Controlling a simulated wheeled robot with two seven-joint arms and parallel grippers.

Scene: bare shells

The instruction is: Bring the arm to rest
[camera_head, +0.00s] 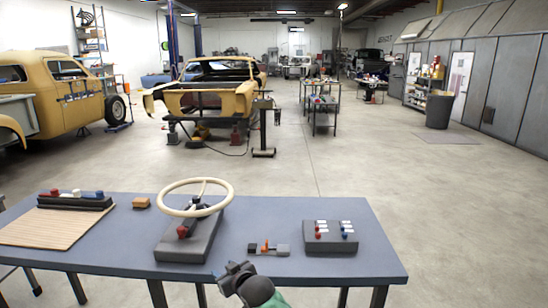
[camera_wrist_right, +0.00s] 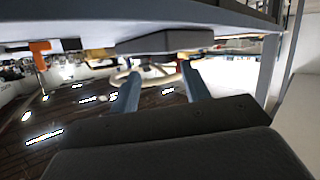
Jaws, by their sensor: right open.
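My right gripper (camera_head: 230,271) is at the front edge of the blue-grey table (camera_head: 275,218), low in the middle of the head view. It is empty; a green part of my arm shows behind it. In the right wrist view, where the scene appears upside down, its two fingers (camera_wrist_right: 160,86) stand apart with nothing between them. Beyond them show the steering wheel's grey base (camera_wrist_right: 165,42) and the cream rim. My left gripper is not in view.
On the table are a cream steering wheel (camera_head: 163,207) on a grey base, a small unit with an orange lever (camera_head: 265,246), a switch box (camera_head: 330,242), an orange-brown block (camera_head: 142,203), a slatted wooden board (camera_head: 45,228) and a dark rack (camera_head: 75,203). Open floor lies beyond.

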